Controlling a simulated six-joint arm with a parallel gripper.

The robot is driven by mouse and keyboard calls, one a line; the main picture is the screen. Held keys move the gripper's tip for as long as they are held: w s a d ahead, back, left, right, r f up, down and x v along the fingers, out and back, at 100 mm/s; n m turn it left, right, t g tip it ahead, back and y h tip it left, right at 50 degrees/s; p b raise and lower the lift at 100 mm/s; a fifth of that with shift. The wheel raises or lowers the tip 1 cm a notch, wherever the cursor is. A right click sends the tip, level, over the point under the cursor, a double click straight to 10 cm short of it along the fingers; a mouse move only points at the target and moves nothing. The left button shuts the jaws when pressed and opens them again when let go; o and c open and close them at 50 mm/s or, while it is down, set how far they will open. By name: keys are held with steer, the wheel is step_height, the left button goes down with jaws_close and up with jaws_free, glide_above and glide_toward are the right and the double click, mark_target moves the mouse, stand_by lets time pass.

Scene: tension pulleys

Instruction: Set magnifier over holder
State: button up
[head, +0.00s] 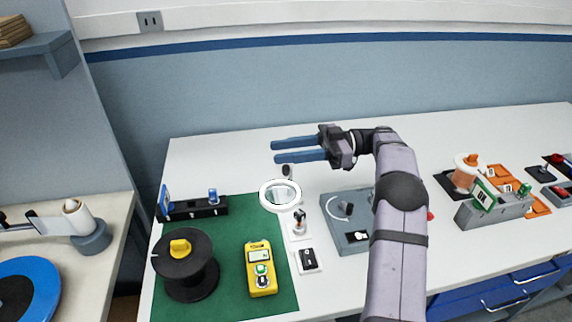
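The magnifier (264,195) is a white ring with a clear lens. It appears over the right edge of the green mat, near the middle of the table, with a small dark grip (287,171) just behind it. My gripper (273,151) is above and behind the magnifier, its two blue fingers pointing left and spread apart with nothing between them. A small white plate with an upright metal post (299,222) stands just right of the ring; I cannot tell whether this is the holder.
A green mat (225,290) holds a black spool (187,270), a yellow meter (261,275) and a black rail fixture (200,208). A grey box with a dial (345,240) stands right of the mat, partly behind my arm. Orange-and-grey devices (490,208) crowd the right side.

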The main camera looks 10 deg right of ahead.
mark_target(286, 166)
step_height(286, 166, up, 5)
steer(key=shift+r, duration=0.2)
steer(key=shift+c, duration=0.2)
